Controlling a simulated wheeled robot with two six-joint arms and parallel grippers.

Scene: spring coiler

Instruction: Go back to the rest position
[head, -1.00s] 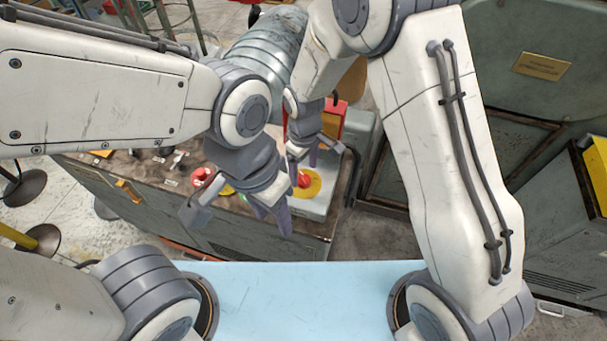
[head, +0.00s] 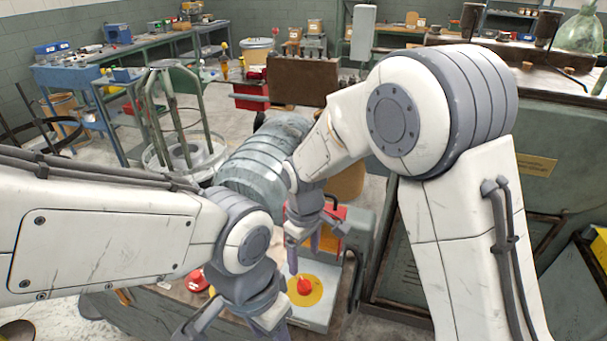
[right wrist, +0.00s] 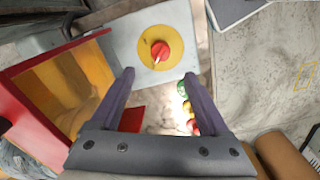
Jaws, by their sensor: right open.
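My right gripper (head: 304,260) is open and empty just above a red knob (head: 304,286) on a yellow disc (head: 318,295). In the right wrist view its two fingers (right wrist: 159,74) stand apart. The red knob (right wrist: 160,50) shows beyond the fingertips, with nothing between the fingers. My left gripper (head: 238,322) hangs at the bottom of the head view, left of the knob. Its fingertips are cut off by the frame edge, so its opening is unclear.
A red-sided box (right wrist: 28,110) stands close left of my right gripper in the wrist view. A grey ribbed cylinder (head: 262,160) lies behind the arms. A large green-grey machine (head: 560,140) stands at the right. Workbenches (head: 95,75) line the back.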

